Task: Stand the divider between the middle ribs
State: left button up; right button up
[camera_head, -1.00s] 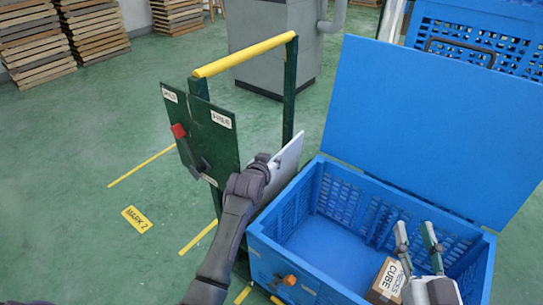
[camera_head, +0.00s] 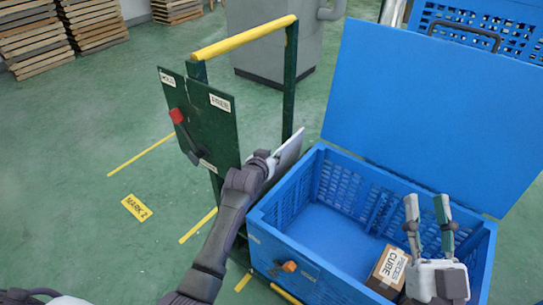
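The open blue crate (camera_head: 256,229) stands at the right, with ribs on its inside walls; which ribs are the middle ones is hard to tell. A pale flat panel (camera_head: 289,150), possibly the divider, stands tilted between the cart and the crate's left side. My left gripper (camera_head: 272,160) is at this panel; its fingers are hidden, so I cannot tell whether it grips it. My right gripper (camera_head: 427,202) is open and empty, its two fingers pointing up over the crate's right part.
A cardboard box (camera_head: 386,270) marked CUBE PIECES lies in the crate near my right gripper. The crate's blue lid (camera_head: 430,110) stands raised behind. A green cart (camera_head: 222,135) with a yellow handle and a red-knobbed lever stands left of the crate.

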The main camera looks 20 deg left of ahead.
pick_arm(q)
jog(key=o, duration=0.5)
jog(key=shift+s, duration=0.1)
jog(key=v, duration=1.2)
jog(key=shift+a, duration=0.1)
